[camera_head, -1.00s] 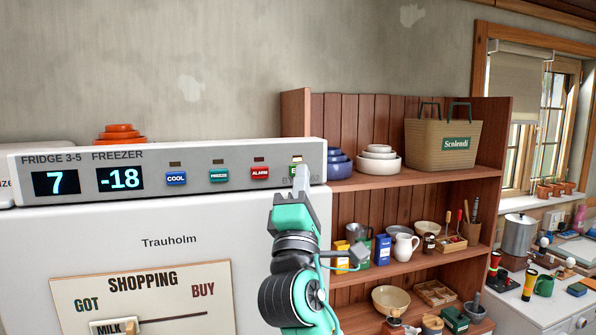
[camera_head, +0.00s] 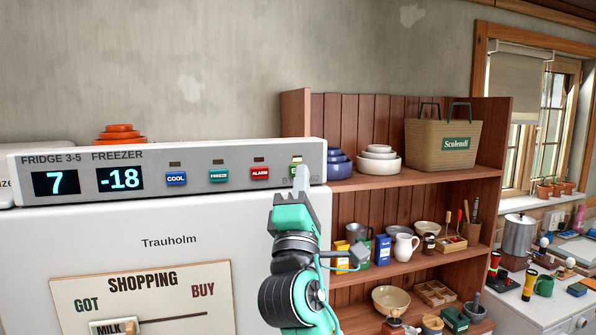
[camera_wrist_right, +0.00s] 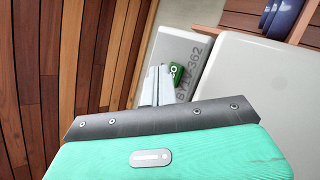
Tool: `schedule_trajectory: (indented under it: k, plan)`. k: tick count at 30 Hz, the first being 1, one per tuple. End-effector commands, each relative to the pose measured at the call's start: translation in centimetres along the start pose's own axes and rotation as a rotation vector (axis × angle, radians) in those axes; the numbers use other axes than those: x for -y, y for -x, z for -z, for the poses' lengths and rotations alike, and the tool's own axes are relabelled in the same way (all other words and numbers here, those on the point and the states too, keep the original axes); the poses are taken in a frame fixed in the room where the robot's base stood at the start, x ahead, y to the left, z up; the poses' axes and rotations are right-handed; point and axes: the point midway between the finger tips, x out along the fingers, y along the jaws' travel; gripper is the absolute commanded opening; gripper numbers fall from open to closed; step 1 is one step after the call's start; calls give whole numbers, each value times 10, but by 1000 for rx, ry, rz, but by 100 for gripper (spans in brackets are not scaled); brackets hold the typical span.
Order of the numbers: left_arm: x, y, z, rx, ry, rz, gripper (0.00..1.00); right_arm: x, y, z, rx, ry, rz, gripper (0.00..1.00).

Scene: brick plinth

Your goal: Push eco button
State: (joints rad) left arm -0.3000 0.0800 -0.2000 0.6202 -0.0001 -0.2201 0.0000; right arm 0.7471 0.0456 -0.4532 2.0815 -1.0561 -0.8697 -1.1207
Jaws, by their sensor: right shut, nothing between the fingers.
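The eco button (camera_wrist_right: 176,72) is green and sits at the right end of the fridge's control panel (camera_head: 250,190). In the head view my right gripper covers most of it, and only a bit of its top (camera_head: 296,169) shows above the fingertips. My right gripper (camera_head: 302,178) is shut and empty. In the wrist view its pale fingertips (camera_wrist_right: 156,85) reach the panel right beside the green button and overlap its edge. I cannot tell whether they touch or press it. My left gripper is not in view.
To the left on the panel are the blue COOL button (camera_head: 176,178), the green FREEZE button (camera_head: 219,175) and the red ALARM button (camera_head: 260,173). A wooden shelf (camera_head: 420,179) with bowls and jars stands close to the right of the fridge.

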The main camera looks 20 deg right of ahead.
Motion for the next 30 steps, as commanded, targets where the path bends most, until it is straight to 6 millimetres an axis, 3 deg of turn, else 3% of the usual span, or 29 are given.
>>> schedule_trajectory:
  k: [30]
  plan:
    - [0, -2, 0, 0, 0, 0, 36, 4, -6, 4, 0, 0, 0, 0]
